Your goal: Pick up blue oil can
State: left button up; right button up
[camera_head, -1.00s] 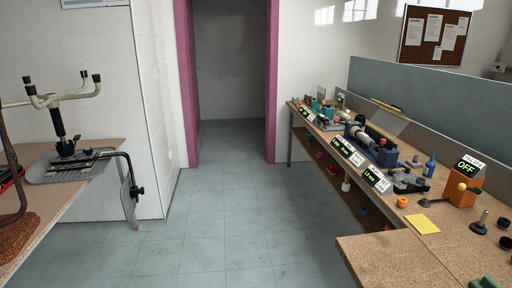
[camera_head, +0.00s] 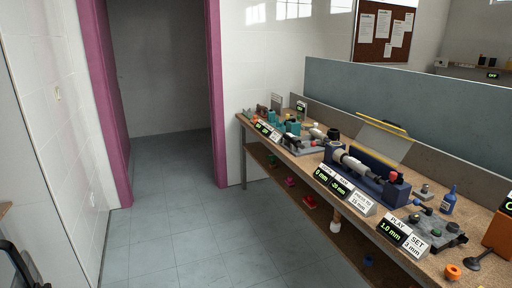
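A small blue bottle with a narrow nozzle (camera_head: 449,201), which looks like the blue oil can, stands upright on the workbench at the right. It is behind the grey device with dark knobs and left of the orange box. Neither of my grippers shows in this view, so nothing is seen touching the bottle.
The long workbench (camera_head: 262,143) runs along the right with a blue machine (camera_head: 368,178), number displays (camera_head: 391,229) and an orange knob (camera_head: 453,271) on it. A lower shelf holds small coloured parts. Grey floor (camera_head: 185,240) is open ahead, leading to a pink-framed doorway (camera_head: 217,100).

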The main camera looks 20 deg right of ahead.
aim_at(448, 203)
jog(key=i+z, duration=0.25)
jog(key=z, duration=0.15)
jog(key=i+j+z, duration=0.1)
jog(key=z, duration=0.35)
jog(key=i+j+z, duration=0.2)
jog(key=z, duration=0.2)
jog(key=i+j+z, duration=0.2)
jog(key=z, duration=0.2)
jog(key=i+j+z, duration=0.2)
jog(key=z, duration=0.25)
jog(key=j, duration=0.1)
